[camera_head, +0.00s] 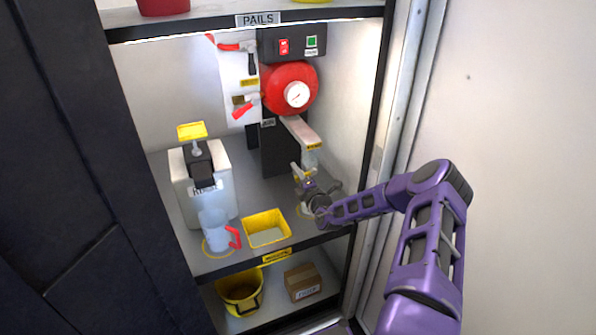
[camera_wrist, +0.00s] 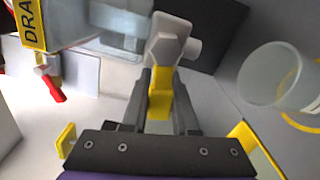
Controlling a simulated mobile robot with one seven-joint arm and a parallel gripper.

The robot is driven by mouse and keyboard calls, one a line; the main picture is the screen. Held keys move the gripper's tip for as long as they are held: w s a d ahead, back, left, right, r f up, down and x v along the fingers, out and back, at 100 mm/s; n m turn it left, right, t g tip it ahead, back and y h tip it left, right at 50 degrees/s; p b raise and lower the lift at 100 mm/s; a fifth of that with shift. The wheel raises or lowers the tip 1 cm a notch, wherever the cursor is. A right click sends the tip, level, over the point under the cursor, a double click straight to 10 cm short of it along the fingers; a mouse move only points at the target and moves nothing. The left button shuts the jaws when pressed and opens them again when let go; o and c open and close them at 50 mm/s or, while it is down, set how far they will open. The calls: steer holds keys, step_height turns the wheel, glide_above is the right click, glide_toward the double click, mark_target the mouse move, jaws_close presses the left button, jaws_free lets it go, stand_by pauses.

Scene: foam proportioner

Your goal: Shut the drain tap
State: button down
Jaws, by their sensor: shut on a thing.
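The drain tap shows in the wrist view as a pale grey body (camera_wrist: 172,42) with a yellow lever (camera_wrist: 160,97). My gripper (camera_wrist: 165,90) is shut on this lever, with a dark finger on each side of it. In the head view my gripper (camera_head: 305,183) is below the yellow drain label (camera_head: 314,146), under the proportioner's outlet arm, and it mostly hides the tap. The label also shows at the left of the wrist view (camera_wrist: 32,22).
A clear cup (camera_wrist: 272,78) stands in a yellow ring close to the tap. A yellow tray (camera_head: 267,228), a jug with a red handle (camera_head: 217,230) and a white canister (camera_head: 200,180) stand to the left. A cabinet frame (camera_head: 385,150) bounds the right side.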

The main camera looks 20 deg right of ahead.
steer(key=shift+r+m+p, duration=0.5)
steer(key=shift+m, duration=0.6)
steer(key=c, duration=0.7)
jaws_free()
steer(key=s, duration=0.5)
steer(key=s+p, duration=0.1)
steer(key=s, duration=1.1)
steer(key=shift+s+d, duration=0.2)
steer(key=shift+d, duration=0.05)
